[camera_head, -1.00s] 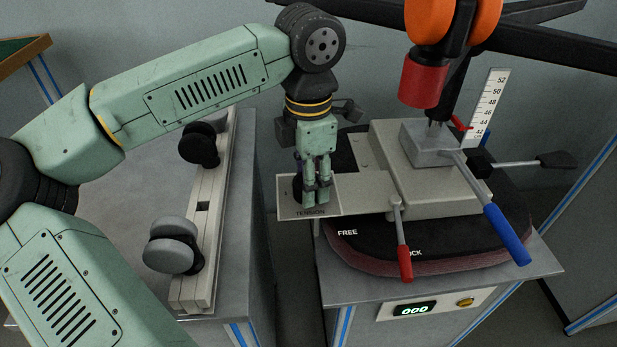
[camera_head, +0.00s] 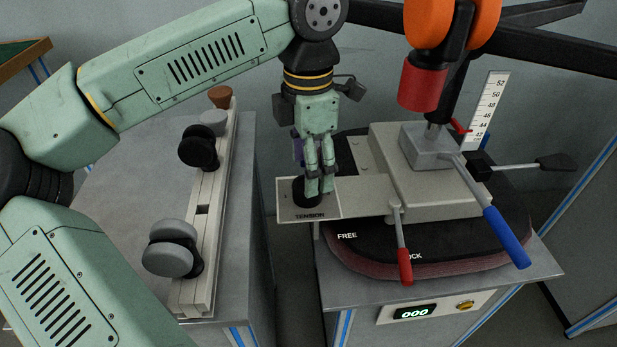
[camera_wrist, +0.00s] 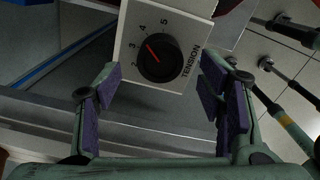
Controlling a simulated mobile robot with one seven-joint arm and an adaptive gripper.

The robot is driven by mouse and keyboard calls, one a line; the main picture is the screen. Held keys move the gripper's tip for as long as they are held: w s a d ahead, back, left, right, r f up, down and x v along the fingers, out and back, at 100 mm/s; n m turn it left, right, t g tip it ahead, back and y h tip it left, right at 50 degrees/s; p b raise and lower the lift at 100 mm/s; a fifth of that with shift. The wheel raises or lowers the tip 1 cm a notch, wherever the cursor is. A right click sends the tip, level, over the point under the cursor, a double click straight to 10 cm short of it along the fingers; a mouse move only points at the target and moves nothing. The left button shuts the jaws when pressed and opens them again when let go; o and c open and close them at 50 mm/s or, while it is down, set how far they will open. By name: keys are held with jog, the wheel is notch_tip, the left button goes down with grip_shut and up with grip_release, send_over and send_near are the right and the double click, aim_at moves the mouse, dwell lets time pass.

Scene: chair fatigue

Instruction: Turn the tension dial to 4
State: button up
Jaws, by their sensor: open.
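The tension dial (camera_wrist: 160,58) is a round black knob with a red pointer line, on a pale plate (camera_wrist: 125,82) printed TENSION. The numbers 2 to 5 show around it. The pointer aims between 3 and 4; its exact setting is hard to tell. In the head view the dial (camera_head: 305,192) stands on the plate left of the grey mechanism, partly hidden by my fingers. My gripper (camera_head: 319,188) points down at the dial. In the wrist view my gripper (camera_wrist: 160,82) is open, its purple-padded fingers apart on either side of the dial's near edge, not visibly touching it.
A lever with a red grip (camera_head: 404,262) and one with a blue grip (camera_head: 507,237) stand right of the plate. A red and orange actuator (camera_head: 423,85) rises above the mechanism. A rail with casters (camera_head: 172,250) lies on the left bench. A gap separates the benches.

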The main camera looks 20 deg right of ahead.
notch_tip(320, 180, up, 8)
jog(key=shift+f, duration=0.1)
dwell(0.6)
